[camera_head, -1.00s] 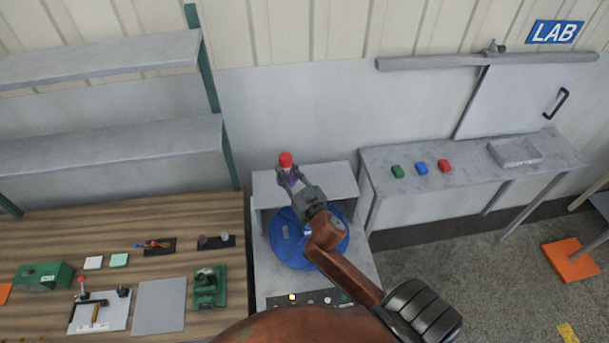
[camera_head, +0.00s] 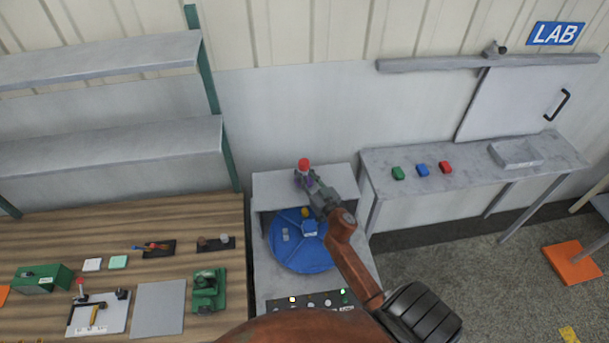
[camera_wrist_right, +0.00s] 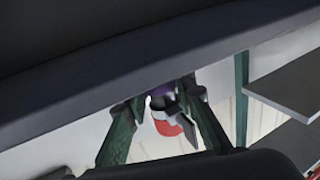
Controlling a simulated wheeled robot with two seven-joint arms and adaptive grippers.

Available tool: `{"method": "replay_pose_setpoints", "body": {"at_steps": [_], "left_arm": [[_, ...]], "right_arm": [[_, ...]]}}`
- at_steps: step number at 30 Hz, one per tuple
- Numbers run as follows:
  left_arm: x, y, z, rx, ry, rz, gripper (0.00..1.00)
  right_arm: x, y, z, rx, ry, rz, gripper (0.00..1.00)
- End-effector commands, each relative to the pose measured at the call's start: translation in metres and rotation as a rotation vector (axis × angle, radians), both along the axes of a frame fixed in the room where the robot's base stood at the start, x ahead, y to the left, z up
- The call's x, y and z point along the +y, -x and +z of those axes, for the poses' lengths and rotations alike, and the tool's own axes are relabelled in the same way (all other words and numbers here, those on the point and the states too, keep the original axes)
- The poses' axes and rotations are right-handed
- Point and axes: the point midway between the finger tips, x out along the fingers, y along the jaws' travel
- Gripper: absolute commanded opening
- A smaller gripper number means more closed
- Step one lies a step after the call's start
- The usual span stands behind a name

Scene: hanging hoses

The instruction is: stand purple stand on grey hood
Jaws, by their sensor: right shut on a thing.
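The purple stand (camera_head: 297,181) shows as a small purple patch at my right gripper (camera_head: 308,185), with a red-topped piece (camera_head: 303,165) above it. The right gripper is shut on the purple stand, over the top of the grey hood (camera_head: 340,178). The wrist view shows the purple part (camera_wrist_right: 158,101) between the fingers (camera_wrist_right: 160,115), with the red and white piece (camera_wrist_right: 166,128) beside it. Fingers hide much of the stand. I cannot tell whether it touches the hood. My left gripper is not in view.
Below the hood's front is a blue round plate (camera_head: 290,255) with a blue block (camera_head: 309,228) and small pieces. A wooden bench (camera_head: 60,225) with tools stands left. A grey table (camera_head: 470,180) with green, blue and red blocks stands right. The hood top right of my gripper is clear.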

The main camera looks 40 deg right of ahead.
Motion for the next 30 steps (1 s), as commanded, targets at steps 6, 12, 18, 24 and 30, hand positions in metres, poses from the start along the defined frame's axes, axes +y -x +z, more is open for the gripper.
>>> {"method": "replay_pose_setpoints", "body": {"at_steps": [6, 12, 18, 24, 30], "left_arm": [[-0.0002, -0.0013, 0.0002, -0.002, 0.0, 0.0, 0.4], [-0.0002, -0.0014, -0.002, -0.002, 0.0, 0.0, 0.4], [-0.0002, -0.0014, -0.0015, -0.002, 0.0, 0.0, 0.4], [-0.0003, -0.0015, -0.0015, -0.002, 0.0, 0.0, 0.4], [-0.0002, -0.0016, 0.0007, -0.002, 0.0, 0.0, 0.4]], "right_arm": [[0.0001, -0.0001, -0.0003, -0.002, 0.002, 0.0, 0.0], [0.0, 0.0, -0.0042, 0.0, 0.0, 0.0, 0.25], [0.0, 0.0, -0.0035, 0.0, 0.001, 0.0, 0.39], [0.0, 0.0, -0.0034, 0.0, 0.001, 0.0, 0.42], [0.0003, 0.0026, -0.0004, 0.0, 0.003, 0.0, 0.42]]}}
